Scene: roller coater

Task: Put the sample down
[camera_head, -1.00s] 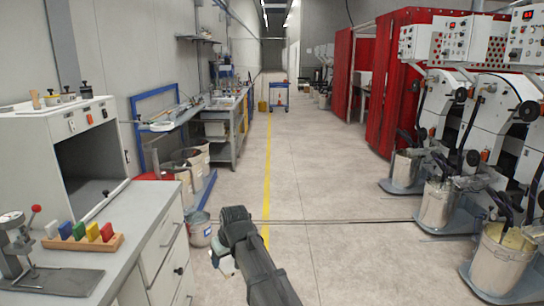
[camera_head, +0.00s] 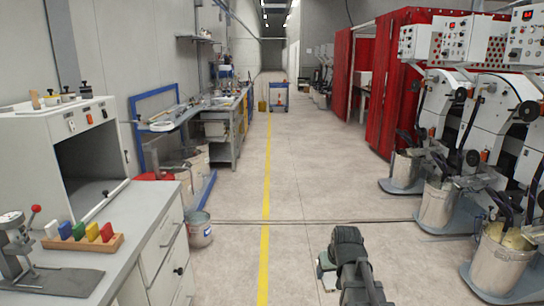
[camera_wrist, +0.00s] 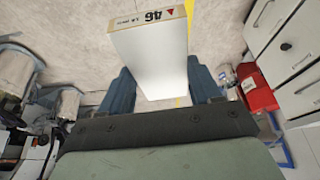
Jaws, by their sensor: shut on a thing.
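The sample is a white panel (camera_wrist: 152,62) with a pale tan edge strip that carries a label reading "46". In the wrist view it stands between the two dark blue fingers of my gripper (camera_wrist: 163,88), which is shut on it. In the head view my gripper (camera_head: 325,268) is low in the middle, over the open floor and right of the yellow line. Only a small pale part of the sample shows there beside my dark wrist; the rest is hidden.
At left a grey bench (camera_head: 135,215) bears a rack of coloured blocks (camera_head: 84,237), a press-like stand (camera_head: 22,250) and a white booth (camera_head: 60,135). A bucket (camera_head: 199,230) stands on the floor beside it. Coating machines with pails (camera_head: 503,255) line the right. The aisle floor between is clear.

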